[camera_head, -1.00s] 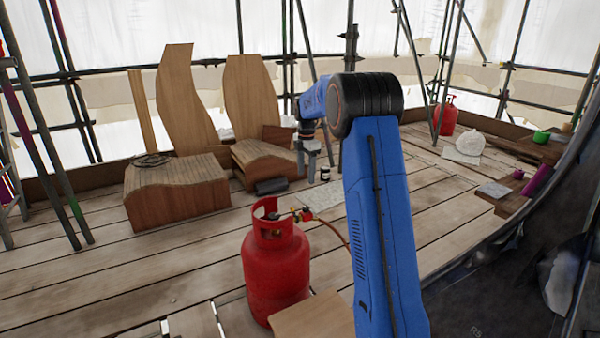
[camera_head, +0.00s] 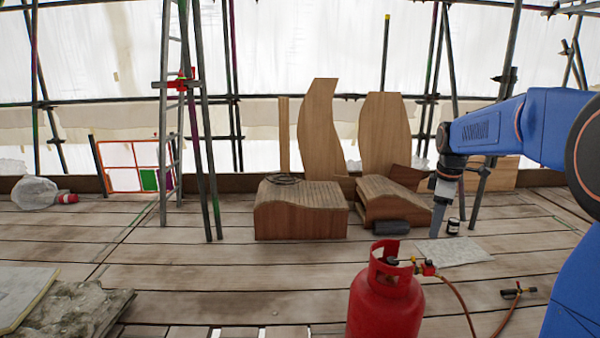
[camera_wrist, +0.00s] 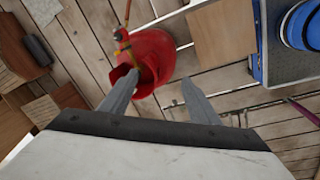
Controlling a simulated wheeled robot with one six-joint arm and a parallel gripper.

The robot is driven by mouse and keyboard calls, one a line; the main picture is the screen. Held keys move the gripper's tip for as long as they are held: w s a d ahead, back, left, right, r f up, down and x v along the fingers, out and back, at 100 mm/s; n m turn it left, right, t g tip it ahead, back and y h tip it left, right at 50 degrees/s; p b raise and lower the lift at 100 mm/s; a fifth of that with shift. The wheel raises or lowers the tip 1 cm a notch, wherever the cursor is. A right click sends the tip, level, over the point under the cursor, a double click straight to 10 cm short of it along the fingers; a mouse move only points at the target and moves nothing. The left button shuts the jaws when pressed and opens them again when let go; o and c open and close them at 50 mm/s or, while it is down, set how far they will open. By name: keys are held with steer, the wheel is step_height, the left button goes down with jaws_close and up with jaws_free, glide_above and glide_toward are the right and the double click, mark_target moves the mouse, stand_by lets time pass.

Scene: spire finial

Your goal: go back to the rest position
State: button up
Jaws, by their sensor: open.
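My gripper (camera_head: 438,218) hangs pointing down at the end of my blue arm, at the right of the head view. In the wrist view its two grey fingers (camera_wrist: 160,100) are spread apart with nothing between them. A red gas cylinder (camera_head: 386,300) stands upright on the deck in the lower part of the head view, nearer to the camera than my gripper. The cylinder also shows below the fingers in the wrist view (camera_wrist: 150,58), and the gripper does not touch it.
Curved wooden blocks (camera_head: 300,212) and tall shaped boards (camera_head: 320,125) stand at the back. A ladder (camera_head: 163,130) and scaffold poles rise behind. A hose and torch (camera_head: 512,293) lie at right. Stone slabs (camera_head: 60,305) lie at lower left. The planks at centre left are clear.

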steer(key=s+a+r+m+t, duration=0.1)
steer(key=s+a+m, duration=0.25)
steer(key=s, duration=0.65)
steer(key=s+a+r+m+t, duration=0.1)
steer(key=s+a+m, duration=0.25)
steer(key=s, duration=0.65)
steer(key=s+a+f+m, duration=0.2)
steer(key=s+f, duration=0.2)
steer(key=s, duration=0.4)
steer(key=s+a+f+m+t, duration=0.1)
steer(key=s+f+m, duration=0.2)
steer(key=s, duration=0.5)
steer(key=shift+a+f, duration=0.35)
steer(key=shift+f, duration=0.05)
